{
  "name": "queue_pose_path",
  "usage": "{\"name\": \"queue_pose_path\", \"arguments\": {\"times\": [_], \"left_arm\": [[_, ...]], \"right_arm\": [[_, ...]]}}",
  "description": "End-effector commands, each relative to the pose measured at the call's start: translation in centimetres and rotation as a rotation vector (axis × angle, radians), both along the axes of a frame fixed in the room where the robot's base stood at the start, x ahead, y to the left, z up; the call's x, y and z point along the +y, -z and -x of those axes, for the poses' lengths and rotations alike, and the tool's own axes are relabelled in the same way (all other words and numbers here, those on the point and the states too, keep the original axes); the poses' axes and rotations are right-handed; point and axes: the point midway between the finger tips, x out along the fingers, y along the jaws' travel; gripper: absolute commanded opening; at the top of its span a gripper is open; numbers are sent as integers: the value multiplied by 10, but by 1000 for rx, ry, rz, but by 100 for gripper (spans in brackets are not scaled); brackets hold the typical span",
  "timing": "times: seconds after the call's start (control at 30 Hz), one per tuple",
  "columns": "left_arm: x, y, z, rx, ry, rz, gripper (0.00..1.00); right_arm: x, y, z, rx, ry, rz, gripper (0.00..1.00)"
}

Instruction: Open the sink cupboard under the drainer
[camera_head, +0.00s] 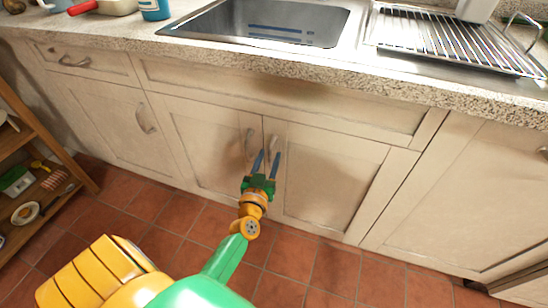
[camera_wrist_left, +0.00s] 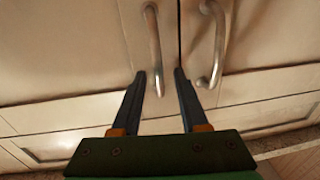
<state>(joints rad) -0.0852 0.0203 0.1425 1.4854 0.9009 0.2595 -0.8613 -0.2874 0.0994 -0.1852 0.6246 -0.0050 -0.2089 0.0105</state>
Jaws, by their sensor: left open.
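The sink cupboard has two cream doors side by side below the counter, a left door (camera_head: 208,145) and a right door (camera_head: 328,185); both look closed. The left door's curved metal handle (camera_head: 249,142) and the right door's handle (camera_head: 272,145) stand close to the middle seam. My left gripper (camera_head: 268,154) is open at the right door's handle. In the left wrist view its fingers (camera_wrist_left: 160,73) reach either side of one handle (camera_wrist_left: 154,40), with the other handle (camera_wrist_left: 217,45) outside them to the right. Contact cannot be told. My right gripper is not in view.
The steel sink (camera_head: 262,22) and wire drainer (camera_head: 450,38) are above on the speckled counter (camera_head: 340,75). Another cupboard door (camera_head: 115,125) is at left, one more (camera_head: 465,200) at right. A wooden shelf (camera_head: 30,150) stands far left. The tiled floor (camera_head: 330,270) is clear.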

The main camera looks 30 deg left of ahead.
Motion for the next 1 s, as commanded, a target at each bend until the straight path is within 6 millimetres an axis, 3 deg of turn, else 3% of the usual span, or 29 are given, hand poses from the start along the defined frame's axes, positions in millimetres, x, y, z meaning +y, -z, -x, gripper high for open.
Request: {"name": "queue_pose_path", "arguments": {"times": [0.13,0.37,0.5,0.53,1.0], "left_arm": [[5,1,-13,0,1,-1,44],[5,0,-14,2,1,0,41],[5,1,-14,2,2,0,3],[5,1,-14,2,2,0,0],[5,1,-14,3,2,0,0]], "right_arm": [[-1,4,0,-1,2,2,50],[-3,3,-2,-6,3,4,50],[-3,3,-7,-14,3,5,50],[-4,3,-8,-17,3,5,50],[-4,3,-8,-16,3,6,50]]}}
